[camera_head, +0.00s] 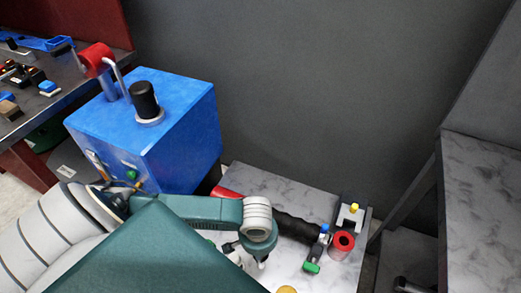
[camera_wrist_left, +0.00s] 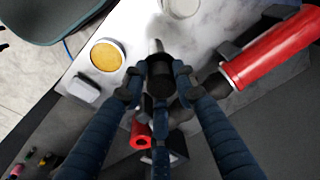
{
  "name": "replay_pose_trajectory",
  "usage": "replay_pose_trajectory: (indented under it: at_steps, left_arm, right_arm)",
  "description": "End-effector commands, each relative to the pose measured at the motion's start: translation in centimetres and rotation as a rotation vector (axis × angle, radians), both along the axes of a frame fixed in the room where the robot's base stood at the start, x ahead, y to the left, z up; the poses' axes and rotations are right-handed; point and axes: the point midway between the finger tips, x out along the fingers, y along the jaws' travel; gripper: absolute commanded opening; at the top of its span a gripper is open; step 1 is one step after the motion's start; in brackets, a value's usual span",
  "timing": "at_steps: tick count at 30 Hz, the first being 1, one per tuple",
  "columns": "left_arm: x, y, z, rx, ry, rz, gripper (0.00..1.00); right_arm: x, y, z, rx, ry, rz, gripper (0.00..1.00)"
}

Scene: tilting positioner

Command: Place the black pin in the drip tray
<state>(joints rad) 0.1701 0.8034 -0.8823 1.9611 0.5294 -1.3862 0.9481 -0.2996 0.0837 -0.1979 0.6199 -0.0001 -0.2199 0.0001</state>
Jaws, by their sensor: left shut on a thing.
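In the left wrist view, my left gripper (camera_wrist_left: 160,82) has its dark ridged fingers closed around the black pin (camera_wrist_left: 160,72), whose pale grey tip points up the picture. In the head view, my green left arm (camera_head: 205,208) reaches over the marbled table; its joints and links hide much of the gripper and pin. I cannot tell which item is the drip tray. Below the gripper are a round tin with a yellow top (camera_wrist_left: 106,55) and a small grey block (camera_wrist_left: 86,88). My right gripper is not in view.
A red cylinder with a hole (camera_head: 342,245) stands by a grey fixture (camera_head: 347,218). A long red cylinder (camera_wrist_left: 270,48) lies beside the gripper. A blue box (camera_head: 150,130) with a black knob stands behind my arm. A marbled surface (camera_head: 485,190) is at right.

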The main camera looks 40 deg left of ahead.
Motion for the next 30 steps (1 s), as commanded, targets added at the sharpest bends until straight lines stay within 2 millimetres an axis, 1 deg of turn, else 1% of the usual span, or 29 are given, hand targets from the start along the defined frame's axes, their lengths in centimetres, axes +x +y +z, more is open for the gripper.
replay_pose_trajectory:
  at_steps: [1,3,8,16,19,30]
  left_arm:
    - [0.1,-0.1,-0.9,-0.001,-0.001,0.000,0.00]
    - [0.1,0.0,-1.7,0.000,-0.002,0.000,0.00]
    - [0.2,0.0,-2.7,-0.001,-0.003,0.000,0.00]
    - [0.1,0.0,-6.2,-0.001,-0.002,0.000,0.00]
    - [0.1,-0.1,-6.7,-0.001,-0.003,-0.001,0.00]
    - [0.1,-0.1,-7.0,-0.001,-0.003,0.000,0.00]
  right_arm:
    - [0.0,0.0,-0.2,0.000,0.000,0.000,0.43]
    - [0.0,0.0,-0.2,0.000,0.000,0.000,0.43]
    - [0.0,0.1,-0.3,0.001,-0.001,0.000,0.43]
    - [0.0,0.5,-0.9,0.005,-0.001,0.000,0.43]
    - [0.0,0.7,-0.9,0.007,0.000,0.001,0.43]
    - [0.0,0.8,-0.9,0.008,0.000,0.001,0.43]
